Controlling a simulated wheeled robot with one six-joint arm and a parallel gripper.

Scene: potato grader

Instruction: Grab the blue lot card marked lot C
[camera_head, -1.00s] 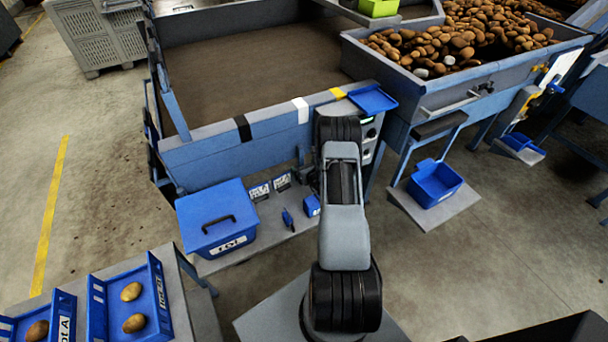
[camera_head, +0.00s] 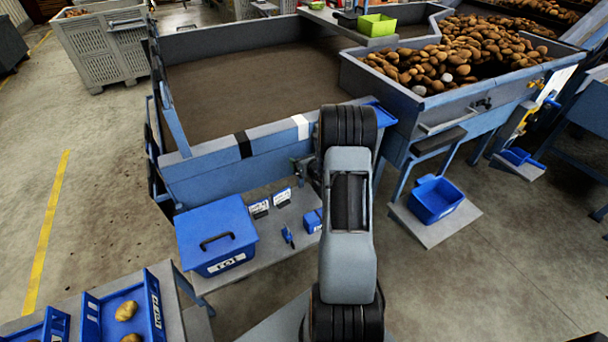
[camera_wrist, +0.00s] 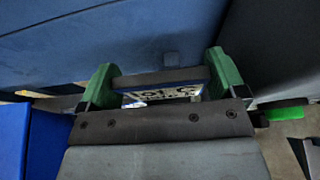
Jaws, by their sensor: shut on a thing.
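In the wrist view, my gripper (camera_wrist: 161,78) has its two green fingers on either side of a card and is shut on it. The lot C card (camera_wrist: 160,95) shows a white face with dark lettering that reads lot C and some blue along it. A dark bar crosses above the lettering, and my wrist hides the lower part of the card. In the head view my own arm hides the gripper and this card. Two other small cards, a left one (camera_head: 258,208) and a right one (camera_head: 282,197), stand on the grey shelf (camera_head: 262,258).
A lidded blue box (camera_head: 215,232) stands left on the shelf, with a small blue item (camera_head: 288,237) and a small blue box (camera_head: 312,221) to its right. The blue-grey machine wall (camera_head: 225,175) rises behind. A blue bin (camera_head: 436,199) stands at right.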

